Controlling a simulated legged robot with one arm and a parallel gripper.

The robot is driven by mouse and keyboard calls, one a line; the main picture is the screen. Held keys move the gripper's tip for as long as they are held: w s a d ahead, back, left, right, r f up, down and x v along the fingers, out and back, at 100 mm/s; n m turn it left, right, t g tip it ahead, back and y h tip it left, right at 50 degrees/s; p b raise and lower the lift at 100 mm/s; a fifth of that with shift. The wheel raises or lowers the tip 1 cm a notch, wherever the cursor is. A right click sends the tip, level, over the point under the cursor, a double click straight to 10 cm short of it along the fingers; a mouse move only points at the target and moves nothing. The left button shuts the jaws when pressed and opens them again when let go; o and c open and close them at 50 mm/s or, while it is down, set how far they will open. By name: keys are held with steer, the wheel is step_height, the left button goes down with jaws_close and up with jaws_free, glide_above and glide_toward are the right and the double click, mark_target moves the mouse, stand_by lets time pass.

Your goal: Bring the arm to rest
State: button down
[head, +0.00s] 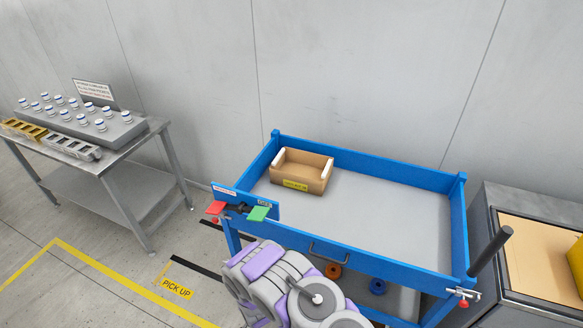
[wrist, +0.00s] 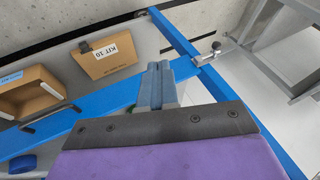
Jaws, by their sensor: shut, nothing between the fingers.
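My arm (head: 290,285), purple and light grey, is folded in front of the blue cart in the head view. My gripper (wrist: 158,70) shows in the wrist view as two grey-blue fingers pressed together, with nothing between them. It is close to the blue rail of the cart (wrist: 95,120) in that picture; I cannot tell whether it touches. I cannot make out the fingers in the head view.
The blue cart (head: 390,262) holds an open cardboard box (head: 312,178). A brown panel marked KIT 10 (wrist: 105,55) shows in the wrist view. A steel table (head: 135,135) with several small vials stands left; a grey cabinet (head: 485,235) stands right. Floor left of the cart is open.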

steer(key=w+d+r+h, duration=0.1)
steer(key=w+d+r, duration=0.2)
steer(key=d+r, duration=0.35)
steer(key=w+d+r+h, duration=0.1)
steer(key=w+d+r, duration=0.25)
steer(key=r, duration=0.65)
steer(key=s+d+r+g+h, duration=0.1)
steer(key=s+d+r, duration=0.1)
steer(key=d+r, duration=0.45)
steer(key=s+d+r+g+h, duration=0.1)
steer(key=d+r+g, duration=0.15)
steer(key=r, duration=0.65)
steer(key=s+d+r+n+g, duration=0.1)
steer(key=s+d+r, duration=0.2)
steer(key=s+r, duration=0.4)
steer(key=s+d+r+n+g, duration=0.1)
steer(key=s+d+r, duration=0.2)
steer(key=s+r, duration=0.5)
steer(key=s+d+r+g, duration=0.1)
steer(key=s+r, duration=0.2)
steer(key=s, duration=0.6)
steer(key=s+d+r+n+g+y, duration=0.1)
steer(key=s+r, duration=0.3)
steer(key=s, duration=0.6)
steer(key=shift+s+d+r+n, duration=0.15)
steer(key=shift+s+d+n, duration=0.15)
steer(key=shift+d, duration=0.1)
steer(key=shift+d, duration=0.15)
